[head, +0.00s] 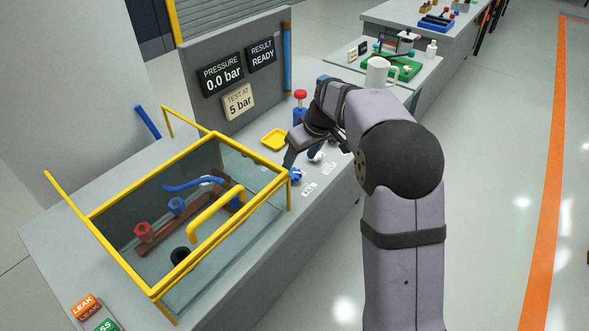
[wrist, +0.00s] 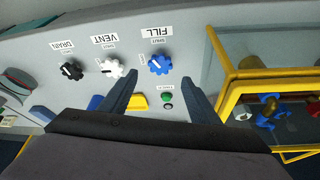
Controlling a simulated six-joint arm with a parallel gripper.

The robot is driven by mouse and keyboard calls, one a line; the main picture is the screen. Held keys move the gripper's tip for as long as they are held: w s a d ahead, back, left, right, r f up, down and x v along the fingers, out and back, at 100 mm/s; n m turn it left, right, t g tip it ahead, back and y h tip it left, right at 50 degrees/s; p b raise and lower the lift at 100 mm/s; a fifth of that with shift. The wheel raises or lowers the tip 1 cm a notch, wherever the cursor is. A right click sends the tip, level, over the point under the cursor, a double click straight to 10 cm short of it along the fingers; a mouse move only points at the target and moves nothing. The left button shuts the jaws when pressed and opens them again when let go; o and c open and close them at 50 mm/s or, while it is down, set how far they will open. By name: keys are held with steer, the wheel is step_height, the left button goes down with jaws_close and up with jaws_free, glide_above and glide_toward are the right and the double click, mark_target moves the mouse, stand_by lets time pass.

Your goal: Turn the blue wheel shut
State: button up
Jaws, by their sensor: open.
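The blue wheel (wrist: 158,65), a knob with a lobed rim and a white mark, sits on the grey panel by the label FILL (wrist: 157,29) in the wrist view. Small print lies around it, too small to read surely. In the head view the blue wheel (head: 296,174) shows at the tank's right corner. My gripper (wrist: 157,77) is open and empty, with its two dark blue fingers reaching toward either side of the wheel; I cannot tell whether they touch it. In the head view my gripper (head: 302,156) is above the bench near the wheel, partly hidden by my wrist.
A white VENT knob (wrist: 111,68) and a black DRAIN knob (wrist: 72,70) sit in a row with the wheel. A green button (wrist: 168,98) is close by. The yellow-framed glass tank (head: 190,215) stands beside the wheel. A yellow tray (head: 275,139) lies behind.

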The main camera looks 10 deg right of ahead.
mark_target(293, 172)
steer(key=shift+p+x, duration=0.55)
steer(key=shift+x, duration=3.1)
steer(key=c, duration=1.1)
